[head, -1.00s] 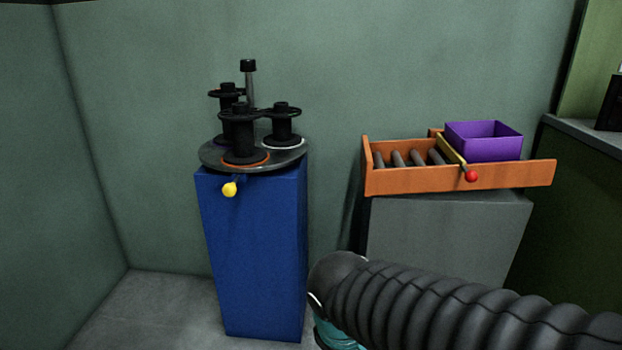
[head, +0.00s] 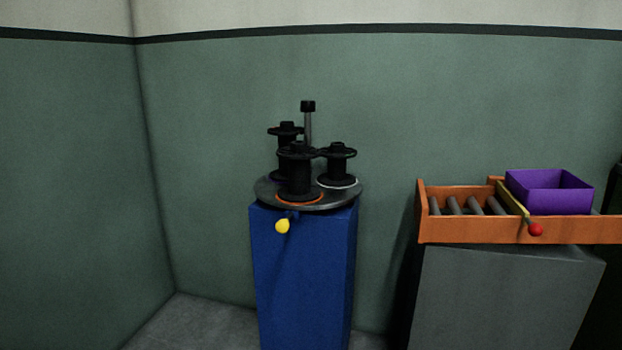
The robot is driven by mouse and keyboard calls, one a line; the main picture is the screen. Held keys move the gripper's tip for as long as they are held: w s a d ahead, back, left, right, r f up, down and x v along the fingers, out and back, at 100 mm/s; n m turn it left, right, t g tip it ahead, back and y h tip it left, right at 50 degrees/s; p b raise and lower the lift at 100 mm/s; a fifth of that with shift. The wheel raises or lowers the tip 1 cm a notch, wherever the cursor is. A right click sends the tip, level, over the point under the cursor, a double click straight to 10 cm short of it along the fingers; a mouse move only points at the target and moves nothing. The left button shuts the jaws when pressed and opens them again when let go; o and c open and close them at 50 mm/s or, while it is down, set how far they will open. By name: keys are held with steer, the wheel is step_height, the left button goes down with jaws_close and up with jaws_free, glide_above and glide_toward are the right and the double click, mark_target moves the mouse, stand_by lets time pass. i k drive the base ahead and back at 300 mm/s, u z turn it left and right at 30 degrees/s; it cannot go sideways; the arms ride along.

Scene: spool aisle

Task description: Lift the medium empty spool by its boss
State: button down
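Three black spools stand upright on a round grey turntable (head: 266,196). The front spool (head: 298,175) stands in an orange ring and looks the largest. The right spool (head: 337,164) stands in a white ring. The back left spool (head: 285,142) is partly hidden by the front one, with a bit of purple at its base. Each has a small boss on top. I cannot tell for sure which is the medium one. My gripper is not in view.
The turntable sits on a blue pedestal (head: 303,280), with a yellow knob (head: 282,226) at its front and a grey post (head: 308,125) rising behind the spools. At right, an orange roller tray (head: 470,231) with a purple bin (head: 548,193) and red-knobbed lever (head: 535,229) rests on a grey block (head: 505,300).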

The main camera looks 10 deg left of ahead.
mark_target(298, 154)
steer(key=z, duration=0.15)
steer(key=k, duration=0.4)
steer(key=u, duration=1.05)
steer(key=i, duration=1.65)
steer(key=z, duration=0.45)
